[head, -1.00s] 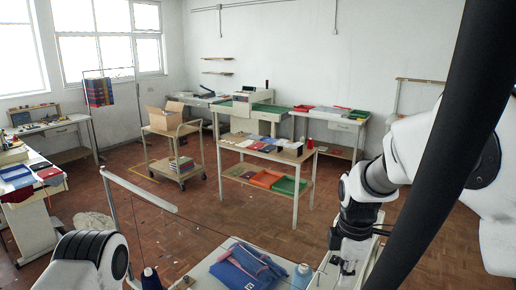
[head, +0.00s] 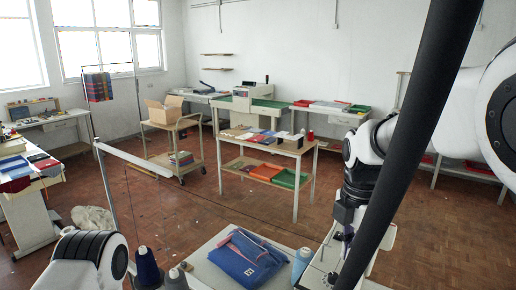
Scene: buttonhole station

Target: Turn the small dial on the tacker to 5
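The tacker seems to be the pale machine (head: 318,269) at the bottom right, cut off by the frame edge and partly hidden by my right arm and a thick black bar. Small dark knob-like parts show on it, but I cannot tell which is the small dial or read any number. My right gripper (head: 341,238) points down just above this machine, close to its top. Its fingers are small and dark, and I cannot tell whether they are apart or touch anything. My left arm shows at the bottom left; its gripper is out of view.
A folded blue garment (head: 246,262) lies on the table beside the machine. A light blue thread cone (head: 301,262) stands between them. Dark blue (head: 147,266) and grey cones stand at the lower left, near a white thread-stand arm (head: 132,158). Open floor lies beyond.

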